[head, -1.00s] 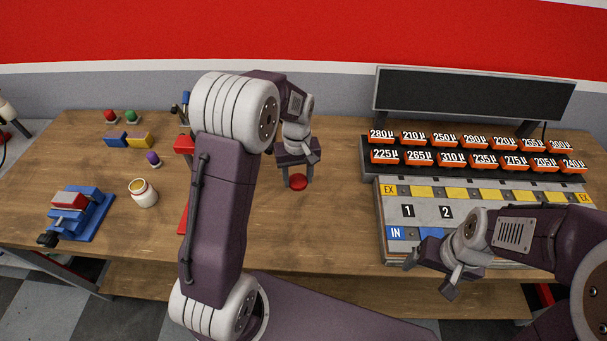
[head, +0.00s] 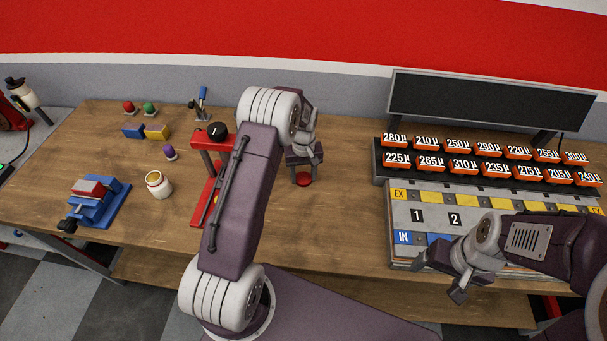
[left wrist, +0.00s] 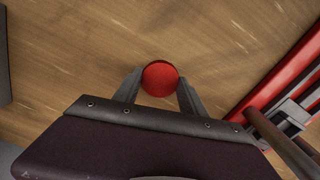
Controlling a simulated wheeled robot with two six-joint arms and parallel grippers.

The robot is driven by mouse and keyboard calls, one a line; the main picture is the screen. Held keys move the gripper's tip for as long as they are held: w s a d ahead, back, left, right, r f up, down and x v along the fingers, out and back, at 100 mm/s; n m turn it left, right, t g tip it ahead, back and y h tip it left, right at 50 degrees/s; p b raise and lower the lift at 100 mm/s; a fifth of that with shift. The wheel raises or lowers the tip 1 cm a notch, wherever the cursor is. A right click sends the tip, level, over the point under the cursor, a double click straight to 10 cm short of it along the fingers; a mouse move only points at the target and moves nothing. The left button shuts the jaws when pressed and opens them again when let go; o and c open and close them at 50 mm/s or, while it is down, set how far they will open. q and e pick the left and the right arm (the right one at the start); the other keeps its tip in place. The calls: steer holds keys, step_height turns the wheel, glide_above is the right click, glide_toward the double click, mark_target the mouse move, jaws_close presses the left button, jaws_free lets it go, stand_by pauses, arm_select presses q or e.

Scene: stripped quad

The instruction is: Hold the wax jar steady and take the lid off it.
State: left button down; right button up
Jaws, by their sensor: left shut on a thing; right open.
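My left gripper (head: 304,172) points down over the middle of the bench, well to the right of the jar. I cannot tell whether the lid touches the bench top. My right gripper (head: 437,279) is open and empty in front of the grey sorting board, far from the jar.
A blue vise (head: 98,205) stands left of the jar. A red press-like stand (head: 212,175) is between the jar and my left arm. A purple-topped piece (head: 169,152) is behind the jar. A rack of numbered orange blocks (head: 460,165) fills the right.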

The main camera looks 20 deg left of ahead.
mark_target(304, 178)
arm_select(q)
steer(key=shift+f, duration=0.15)
steer(key=c, duration=0.7)
jaws_free()
steer(key=shift+o, duration=0.2)
step_height(304, 178, up, 12)
steer(key=r+b, duration=0.1)
steer(key=s+d+f+m, duration=0.1)
steer(key=s+d+m, duration=0.2)
steer(key=s, duration=0.7)
steer(key=s+d+f+m+t, duration=0.1)
steer(key=s+d+m, duration=0.2)
steer(key=s, duration=0.8)
steer(key=shift+s+f, duration=0.15)
steer(key=shift+f, duration=0.25)
